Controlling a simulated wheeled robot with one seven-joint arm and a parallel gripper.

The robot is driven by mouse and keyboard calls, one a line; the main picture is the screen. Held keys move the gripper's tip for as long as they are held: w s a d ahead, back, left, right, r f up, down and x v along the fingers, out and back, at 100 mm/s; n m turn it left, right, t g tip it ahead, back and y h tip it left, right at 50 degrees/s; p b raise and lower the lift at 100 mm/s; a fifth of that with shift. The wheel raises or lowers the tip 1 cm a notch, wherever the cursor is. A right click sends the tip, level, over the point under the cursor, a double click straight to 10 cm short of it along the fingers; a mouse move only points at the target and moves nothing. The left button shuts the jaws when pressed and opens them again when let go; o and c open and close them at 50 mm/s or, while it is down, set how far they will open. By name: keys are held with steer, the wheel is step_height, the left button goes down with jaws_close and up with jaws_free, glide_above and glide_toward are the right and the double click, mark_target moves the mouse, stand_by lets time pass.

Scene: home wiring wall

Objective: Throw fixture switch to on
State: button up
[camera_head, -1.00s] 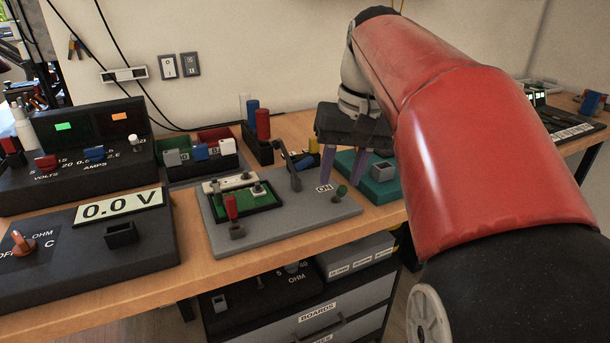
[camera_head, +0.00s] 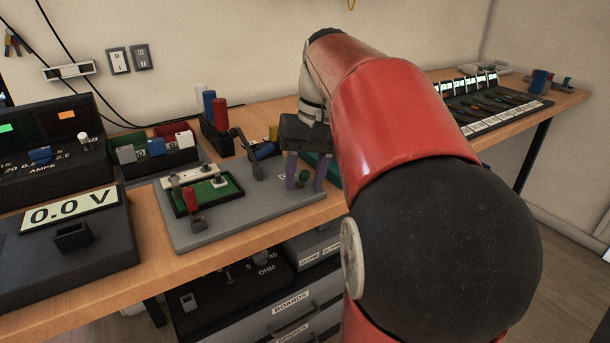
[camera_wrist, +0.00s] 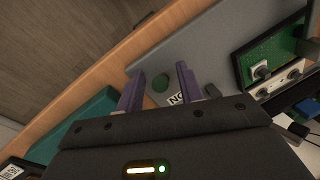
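The fixture is a grey plate (camera_head: 220,228) on the bench, carrying a green board (camera_head: 228,189) and a dark upright lever (camera_head: 246,154) at its back. Whether the fingers touch the plate is unclear.
A meter box reading 0.0 V (camera_head: 70,212) stands left of the fixture. A bin with coloured blocks (camera_head: 155,158) and red and blue cylinders (camera_head: 220,115) stand behind. A teal block (camera_wrist: 75,127) lies close beside my gripper. The bench's front edge (camera_wrist: 110,70) is near.

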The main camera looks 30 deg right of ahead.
jaws_close()
steer(key=shift+r, duration=0.1)
